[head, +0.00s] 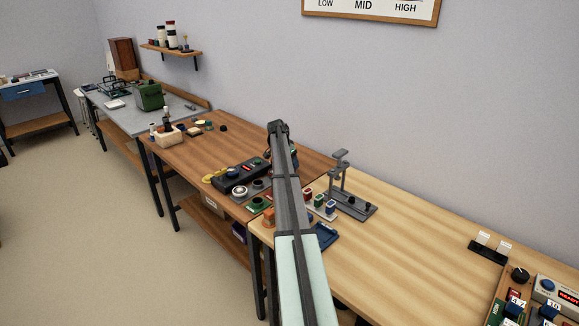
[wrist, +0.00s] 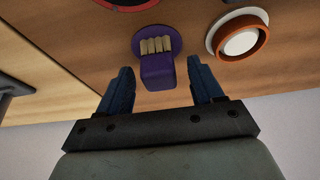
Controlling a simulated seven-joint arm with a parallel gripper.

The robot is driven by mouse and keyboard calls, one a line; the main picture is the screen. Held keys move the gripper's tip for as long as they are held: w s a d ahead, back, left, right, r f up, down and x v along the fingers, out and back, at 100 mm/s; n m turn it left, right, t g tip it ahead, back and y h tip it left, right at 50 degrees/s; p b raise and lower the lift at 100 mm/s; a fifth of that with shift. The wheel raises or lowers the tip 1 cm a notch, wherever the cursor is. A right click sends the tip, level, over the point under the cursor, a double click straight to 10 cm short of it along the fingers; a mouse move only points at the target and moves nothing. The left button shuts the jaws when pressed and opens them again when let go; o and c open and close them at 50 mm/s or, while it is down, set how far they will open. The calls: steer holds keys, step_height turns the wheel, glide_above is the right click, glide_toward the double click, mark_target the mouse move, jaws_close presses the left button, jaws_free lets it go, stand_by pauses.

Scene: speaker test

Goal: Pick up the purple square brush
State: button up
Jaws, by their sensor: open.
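The purple square brush (wrist: 158,72) shows in the wrist view, on the brown wooden table. It has a blocky purple body, a rounded purple part behind and a row of beige bristle-like tufts. My gripper (wrist: 160,64) is open, with one dark blue finger to the left of the brush and one to the right. The brush shows between the fingers, with a visible gap on each side. The height of the fingers above it is hard to tell. In the head view my arm hides the brush and most of my gripper.
An orange ring with a white centre (wrist: 240,40) lies right of the brush in the wrist view. In the head view, a black device (head: 240,175) and several small parts crowd the brown table (head: 205,150). A grey stand (head: 345,190) stands on the lighter table (head: 400,245), whose middle is clear.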

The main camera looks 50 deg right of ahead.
steer(key=shift+c, duration=0.4)
steer(key=c, duration=1)
step_height(320, 180, up, 10)
steer(key=shift+r, duration=0.1)
